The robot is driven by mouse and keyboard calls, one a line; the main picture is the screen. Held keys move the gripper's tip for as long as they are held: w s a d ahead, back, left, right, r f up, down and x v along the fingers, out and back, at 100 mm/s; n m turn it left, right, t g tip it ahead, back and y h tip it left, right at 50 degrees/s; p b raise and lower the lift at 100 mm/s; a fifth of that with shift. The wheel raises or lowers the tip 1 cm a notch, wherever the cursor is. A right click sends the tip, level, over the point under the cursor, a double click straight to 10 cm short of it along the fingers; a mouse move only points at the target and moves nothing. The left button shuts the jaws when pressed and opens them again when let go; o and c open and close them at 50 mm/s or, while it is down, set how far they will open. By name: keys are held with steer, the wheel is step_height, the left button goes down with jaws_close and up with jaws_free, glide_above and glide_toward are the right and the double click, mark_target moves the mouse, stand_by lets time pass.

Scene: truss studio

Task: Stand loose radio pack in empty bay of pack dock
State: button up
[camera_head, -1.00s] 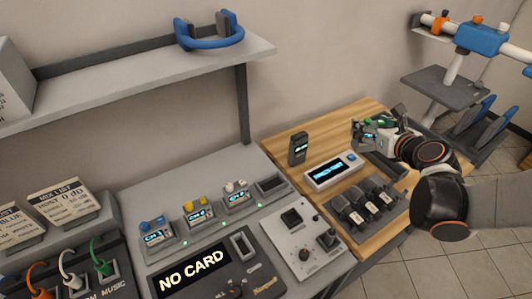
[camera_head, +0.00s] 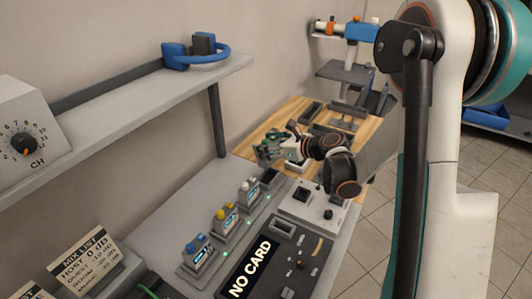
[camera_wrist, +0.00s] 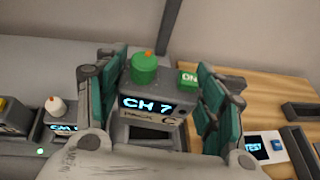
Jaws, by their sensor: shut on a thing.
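The radio pack (camera_wrist: 152,106), marked CH 7 and PACK C, has a lit screen, a green knob and a green ON light. My gripper (camera_wrist: 160,95) is shut on it, with teal fingers on both sides, and holds it roughly upright. In the head view my gripper (camera_head: 268,150) is over the far end of the pack dock (camera_head: 213,262). The dock's empty bay (camera_head: 270,178) is beyond the packs with blue, yellow and white knobs. In the wrist view a dark opening shows just below the pack; whether the pack touches the dock is unclear.
The white-knobbed pack (camera_wrist: 57,112) stands left of the held pack. A TEST box (camera_wrist: 262,146) sits on the wooden top at right. A NO CARD console (camera_head: 258,262) lies in front of the dock. A shelf (camera_head: 150,100) overhangs the back.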

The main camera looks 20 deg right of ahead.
mark_target(275, 162)
steer(key=shift+n+g+y, duration=0.7)
steer(key=shift+n+y, duration=0.1)
steer(key=shift+n, duration=0.1)
steer(key=w+f, duration=0.2)
steer(key=f, duration=0.1)
steer(key=shift+d+f+b, duration=0.2)
steer(key=shift+f+b, duration=0.1)
steer(key=shift+b, duration=0.05)
steer(key=shift+f+b, duration=1.6)
steer(key=shift+f, duration=1.2)
steer(key=shift+b, duration=0.35)
steer(key=shift+f+b, duration=0.55)
steer(key=shift+f, duration=0.05)
steer(key=o, duration=0.9)
steer(key=shift+d, duration=0.1)
steer(key=shift+p+v, duration=0.7)
steer(key=shift+v, duration=4.8)
steer(key=shift+r, duration=0.15)
